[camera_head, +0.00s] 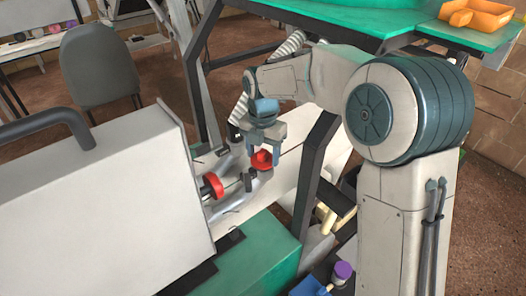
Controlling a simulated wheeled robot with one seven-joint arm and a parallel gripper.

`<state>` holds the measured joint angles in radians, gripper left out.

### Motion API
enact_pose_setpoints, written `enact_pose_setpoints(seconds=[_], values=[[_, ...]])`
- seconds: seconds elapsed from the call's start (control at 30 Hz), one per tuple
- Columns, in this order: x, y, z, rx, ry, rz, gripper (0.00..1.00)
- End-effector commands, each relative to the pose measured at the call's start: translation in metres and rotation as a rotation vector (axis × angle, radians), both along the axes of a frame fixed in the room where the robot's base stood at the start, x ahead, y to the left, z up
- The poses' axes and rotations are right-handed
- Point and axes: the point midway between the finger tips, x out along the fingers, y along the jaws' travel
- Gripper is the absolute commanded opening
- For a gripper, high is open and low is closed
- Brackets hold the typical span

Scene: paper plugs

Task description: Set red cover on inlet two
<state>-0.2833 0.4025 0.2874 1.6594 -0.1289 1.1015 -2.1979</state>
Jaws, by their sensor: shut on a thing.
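My gripper (266,147) points down over the machine's side and is shut on a red cover (261,160). The red cover sits between the fingertips, close above the grey pipes. Another red round part (212,186) is on the pipework to the left, near the white housing. A dark inlet end (250,180) shows just below and left of the held cover. I cannot tell which opening is inlet two, or whether the held cover touches anything.
A large white housing (90,200) with a dark handle fills the left. Dark frame posts (316,170) stand right of the gripper. A green table (350,14) with an orange tray (476,15) is behind. A grey chair (100,65) stands at the back left.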

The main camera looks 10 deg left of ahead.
Motion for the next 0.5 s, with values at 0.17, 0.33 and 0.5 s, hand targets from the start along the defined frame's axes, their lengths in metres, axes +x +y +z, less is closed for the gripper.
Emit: enact_pose_setpoints(seconds=[0.17,0.33,0.5], values=[[0.0001,-0.0001,-0.0065,0.0,0.0,-0.001,0.36],[0.0,0.0001,-0.0078,0.0,0.0,0.0,0.36],[-0.0001,0.0001,-0.0078,0.0,0.0,0.0,0.8]])
